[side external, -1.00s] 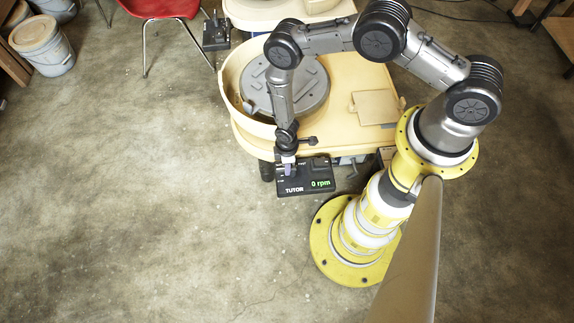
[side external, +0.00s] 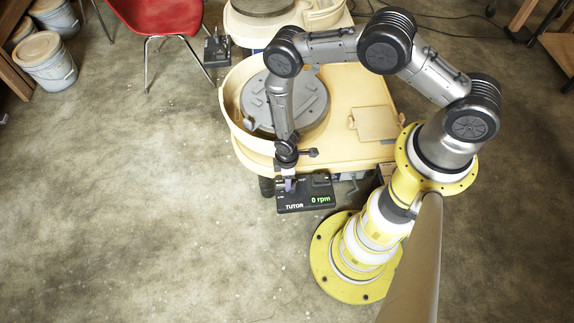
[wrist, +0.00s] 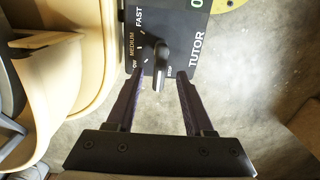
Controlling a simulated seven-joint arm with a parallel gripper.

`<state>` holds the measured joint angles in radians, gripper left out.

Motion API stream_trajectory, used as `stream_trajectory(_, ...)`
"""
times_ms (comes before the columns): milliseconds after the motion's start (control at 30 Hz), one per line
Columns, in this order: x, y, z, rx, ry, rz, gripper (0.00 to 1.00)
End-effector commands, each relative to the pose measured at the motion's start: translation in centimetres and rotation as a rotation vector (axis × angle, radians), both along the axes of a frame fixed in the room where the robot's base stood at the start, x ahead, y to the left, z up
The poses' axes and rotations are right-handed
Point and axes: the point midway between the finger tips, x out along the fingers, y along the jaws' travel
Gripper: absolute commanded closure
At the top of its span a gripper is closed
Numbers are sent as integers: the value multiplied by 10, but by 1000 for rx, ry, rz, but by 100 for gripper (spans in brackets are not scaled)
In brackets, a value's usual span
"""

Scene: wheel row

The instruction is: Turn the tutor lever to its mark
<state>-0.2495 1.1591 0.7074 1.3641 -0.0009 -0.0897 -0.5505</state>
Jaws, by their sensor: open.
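The black tutor box (side external: 318,196) stands on the floor at the front edge of the cream wheel unit. Its green display reads 0 rpm. In the wrist view the box's panel (wrist: 185,25) shows FAST, MEDIUM, a partly hidden slow mark and a stop mark. The grey tutor lever (wrist: 160,52) stands out from the panel, close to the stop mark. My gripper (wrist: 160,74) is open, its two dark fingers on either side of the lever's lower part with gaps visible. In the side view my gripper (side external: 289,184) is at the left of the box and hides the lever.
The cream wheel unit (side external: 360,90) with its grey wheel head (side external: 312,105) lies just behind the box. A red chair (side external: 155,15) and lidded buckets (side external: 47,62) stand at the upper left. The concrete floor in front and to the left is clear.

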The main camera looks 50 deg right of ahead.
Motion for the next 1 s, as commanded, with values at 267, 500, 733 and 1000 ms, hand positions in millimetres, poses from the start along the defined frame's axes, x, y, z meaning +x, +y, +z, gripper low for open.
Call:
stream_trajectory(267,1,0,52,1,-2,1,48)
stream_trajectory(500,0,0,91,0,0,1,48)
stream_trajectory(733,-1,0,110,0,1,1,48)
stream_trajectory(1000,-1,0,112,0,1,1,48)
